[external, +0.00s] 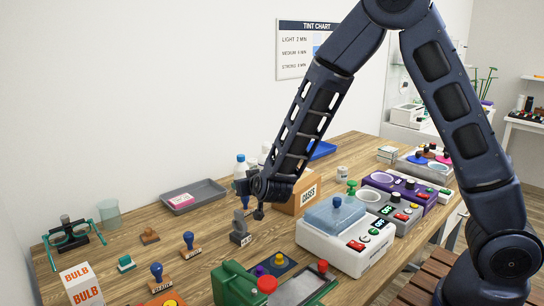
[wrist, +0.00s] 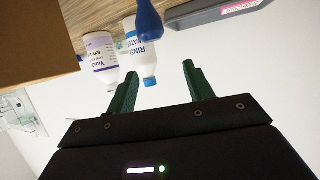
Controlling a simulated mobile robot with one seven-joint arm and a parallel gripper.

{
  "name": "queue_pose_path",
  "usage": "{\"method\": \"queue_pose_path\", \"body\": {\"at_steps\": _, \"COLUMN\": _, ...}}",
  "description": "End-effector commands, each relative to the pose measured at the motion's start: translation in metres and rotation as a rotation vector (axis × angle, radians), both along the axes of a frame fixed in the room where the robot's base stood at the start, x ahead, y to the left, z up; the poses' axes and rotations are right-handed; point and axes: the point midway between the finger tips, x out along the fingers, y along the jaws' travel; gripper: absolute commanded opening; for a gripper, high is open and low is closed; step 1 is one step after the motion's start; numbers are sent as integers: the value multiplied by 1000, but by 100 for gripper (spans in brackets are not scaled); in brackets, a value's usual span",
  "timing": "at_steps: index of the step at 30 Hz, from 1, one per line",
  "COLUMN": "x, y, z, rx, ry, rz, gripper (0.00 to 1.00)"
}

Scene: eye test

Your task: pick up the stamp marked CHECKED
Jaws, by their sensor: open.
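My gripper (external: 250,200) is above and close to the grey stamp. In the wrist view my gripper (wrist: 160,70) has its two green fingers spread with nothing held between them. A dark blue rounded thing (wrist: 149,20) shows beyond the fingertips; I cannot tell what it is.
A brown box (external: 297,197) stands right of my gripper. Bottles (wrist: 140,50) and a grey tray (external: 193,196) are behind. A white device with a blue lid (external: 336,214) and a green device (external: 238,283) crowd the right and front. A beaker (external: 109,213) stands at left.

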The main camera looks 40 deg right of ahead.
Motion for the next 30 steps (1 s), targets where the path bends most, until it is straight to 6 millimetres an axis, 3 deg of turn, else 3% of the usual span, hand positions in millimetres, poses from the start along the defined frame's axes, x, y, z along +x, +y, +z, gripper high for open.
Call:
{"method": "queue_pose_path", "body": {"at_steps": 18, "x": 6, "y": -2, "z": -54, "rx": 0, "ry": 2, "rz": -1, "gripper": 52}}
{"method": "queue_pose_path", "body": {"at_steps": 24, "x": 26, "y": -8, "z": -62, "rx": 1, "ry": 1, "rz": 1, "gripper": 52}}
{"method": "queue_pose_path", "body": {"at_steps": 30, "x": 27, "y": -8, "z": -62, "rx": 1, "ry": 1, "rz": 1, "gripper": 52}}
